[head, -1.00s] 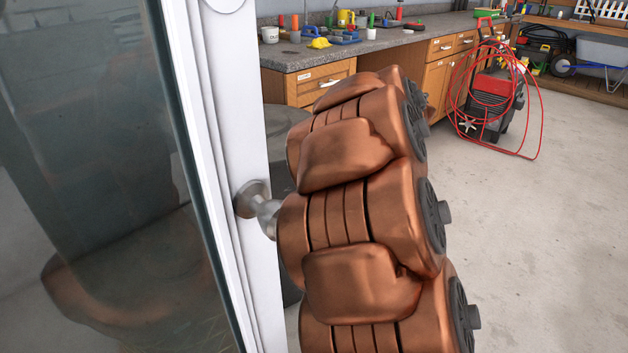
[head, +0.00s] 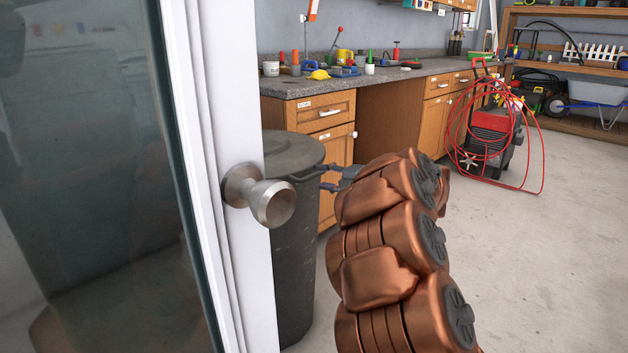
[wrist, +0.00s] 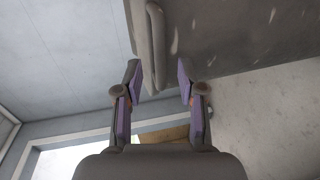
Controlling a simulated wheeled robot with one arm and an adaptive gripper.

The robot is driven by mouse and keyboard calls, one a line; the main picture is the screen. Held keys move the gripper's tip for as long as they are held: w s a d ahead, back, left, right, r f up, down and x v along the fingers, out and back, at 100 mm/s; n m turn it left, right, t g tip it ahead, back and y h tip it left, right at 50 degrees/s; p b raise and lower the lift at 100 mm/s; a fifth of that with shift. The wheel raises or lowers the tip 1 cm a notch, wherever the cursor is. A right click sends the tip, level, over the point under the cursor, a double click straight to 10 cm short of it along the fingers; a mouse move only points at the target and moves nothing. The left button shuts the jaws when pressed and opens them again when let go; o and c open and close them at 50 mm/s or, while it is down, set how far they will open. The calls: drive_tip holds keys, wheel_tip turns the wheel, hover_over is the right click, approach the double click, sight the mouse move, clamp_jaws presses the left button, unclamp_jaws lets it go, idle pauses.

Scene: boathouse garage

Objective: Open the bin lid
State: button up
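The dark grey bin (head: 293,250) stands behind the white door frame, partly hidden by it. Its round lid (head: 285,152) lies flat on top and looks closed. My gripper (head: 328,176) is at the bin's right side, close to the lid's edge, with its fingers pointing left toward it. In the wrist view my gripper (wrist: 160,82) is open and empty. A raised grey strip on the bin (wrist: 155,40), like a rim or handle, lies ahead of the fingers, nearer the left one. I cannot tell whether a finger touches it.
A glass door with a white frame (head: 235,280) and a metal knob (head: 262,197) stands close on the left. A wooden workbench (head: 335,112) with tools runs behind the bin. A red machine with a looped hose (head: 490,135) stands back right. The floor to the right is clear.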

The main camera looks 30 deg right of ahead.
sight(316, 176)
drive_tip(key=shift+b+x, duration=0.55)
drive_tip(key=shift+x, duration=1.8)
drive_tip(key=shift+c, duration=0.3)
clamp_jaws()
